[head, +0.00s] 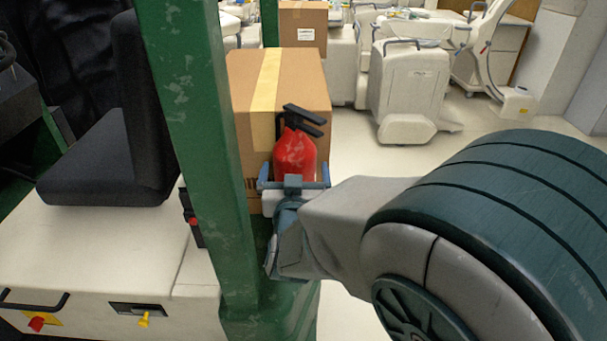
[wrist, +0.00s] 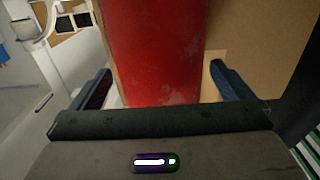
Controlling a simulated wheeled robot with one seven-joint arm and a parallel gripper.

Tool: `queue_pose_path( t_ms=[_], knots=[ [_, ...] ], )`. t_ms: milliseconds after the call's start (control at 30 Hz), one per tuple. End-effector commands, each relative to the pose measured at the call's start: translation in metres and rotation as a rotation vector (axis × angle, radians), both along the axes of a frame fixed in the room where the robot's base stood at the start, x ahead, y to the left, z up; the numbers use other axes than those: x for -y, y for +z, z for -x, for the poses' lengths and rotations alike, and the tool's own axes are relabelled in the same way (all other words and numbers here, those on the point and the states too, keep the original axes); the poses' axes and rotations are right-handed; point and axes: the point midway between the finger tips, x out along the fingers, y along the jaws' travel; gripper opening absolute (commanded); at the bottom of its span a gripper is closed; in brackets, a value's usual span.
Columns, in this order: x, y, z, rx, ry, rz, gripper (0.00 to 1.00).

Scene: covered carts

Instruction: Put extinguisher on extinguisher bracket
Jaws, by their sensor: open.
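The red extinguisher (head: 295,153) with a black handle stands upright in front of a cardboard box in the head view. Its red body (wrist: 155,55) fills the middle of the wrist view. My gripper (head: 294,180) is open, with one finger on each side of the extinguisher's body. In the wrist view, gaps show between the red body and both fingers of my gripper (wrist: 160,85). The extinguisher's lower part is hidden behind my gripper in the head view. I cannot make out the extinguisher bracket in either view.
The large cardboard box (head: 290,80) is right behind the extinguisher. A green post (head: 190,130) of the cart rises close to the left of my gripper. A black seat (head: 100,150) is further left. White covered carts (head: 410,85) stand at the back, with open floor before them.

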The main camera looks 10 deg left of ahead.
Motion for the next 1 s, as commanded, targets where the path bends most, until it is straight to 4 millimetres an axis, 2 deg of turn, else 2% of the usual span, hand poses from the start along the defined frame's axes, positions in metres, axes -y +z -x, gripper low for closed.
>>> queue_pose_path(
  t_ms=[200, 467, 500, 800, 833, 1000],
  knots=[
    [-0.005, 0.001, -0.022, 0.001, 0.0, 0.001, 1.0],
    [-0.006, 0.0, -0.025, 0.0, 0.0, -0.001, 1.0],
    [-0.006, 0.0, -0.025, 0.0, 0.0, -0.001, 0.97],
    [-0.006, 0.0, -0.025, 0.0, 0.001, -0.001, 0.14],
    [-0.006, 0.004, -0.025, 0.007, 0.0, -0.006, 0.09],
    [-0.006, 0.004, -0.025, 0.007, 0.0, -0.005, 0.09]
  ],
)
